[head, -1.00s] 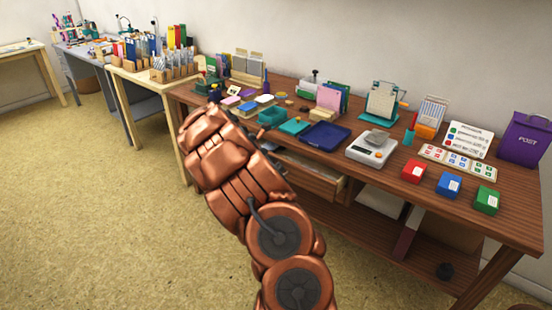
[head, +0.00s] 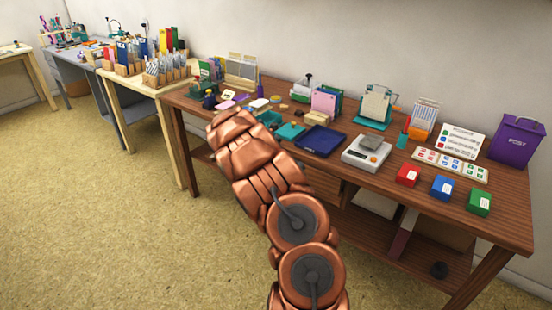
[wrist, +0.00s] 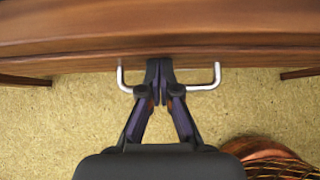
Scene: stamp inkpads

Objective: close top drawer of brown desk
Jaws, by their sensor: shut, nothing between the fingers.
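The brown desk (head: 505,218) stands along the wall. Its top drawer (head: 326,186) shows under the desktop in the head view, partly hidden by my arm. In that view no clear gap shows above its front, but I cannot tell whether it is fully flush. In the wrist view, a pale metal bar handle (wrist: 217,76) projects from the brown wooden front. My gripper (wrist: 160,66) is shut and empty, with its fingertips at the middle of the handle, close to the wood. Contact is hard to judge. My arm hides the gripper in the head view.
The desktop holds a scale (head: 366,152), a dark blue tray (head: 320,141), red, blue (head: 442,187) and green boxes, and a purple post box (head: 517,140). A pale wooden table (head: 150,88) stands to the left. The floor in front is clear.

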